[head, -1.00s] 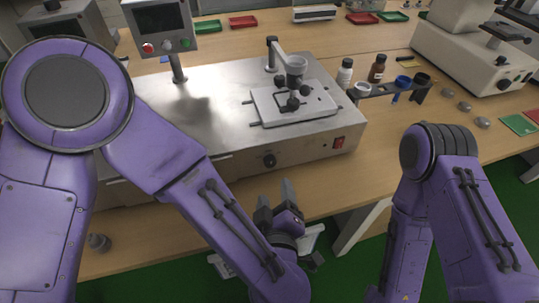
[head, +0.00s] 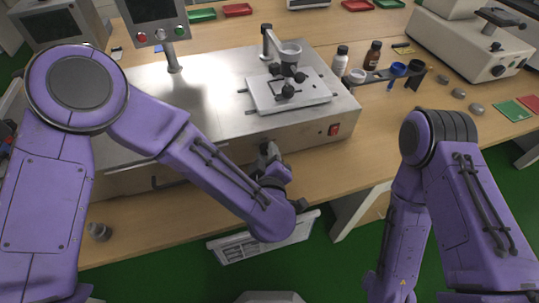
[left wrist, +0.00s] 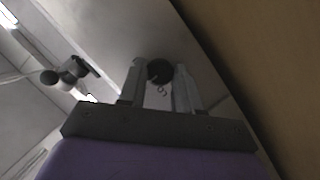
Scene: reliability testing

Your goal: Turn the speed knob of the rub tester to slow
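The rub tester (head: 215,105) is a wide brushed-metal box on the bench. Its speed knob, a dark round knob on the front panel, is hidden in the head view behind my left gripper (head: 268,152). In the left wrist view the knob (left wrist: 160,70) lies between the tips of the two fingers of my left gripper (left wrist: 160,78). The fingers are apart, one on each side of the knob; I cannot tell whether they touch it.
A red power switch (head: 334,130) is on the tester's front, right of the knob. A control box (head: 155,22) on a post stands at the back. Bottles (head: 340,60) and a cup holder stand right of the tester. The bench front right of the tester is mostly clear.

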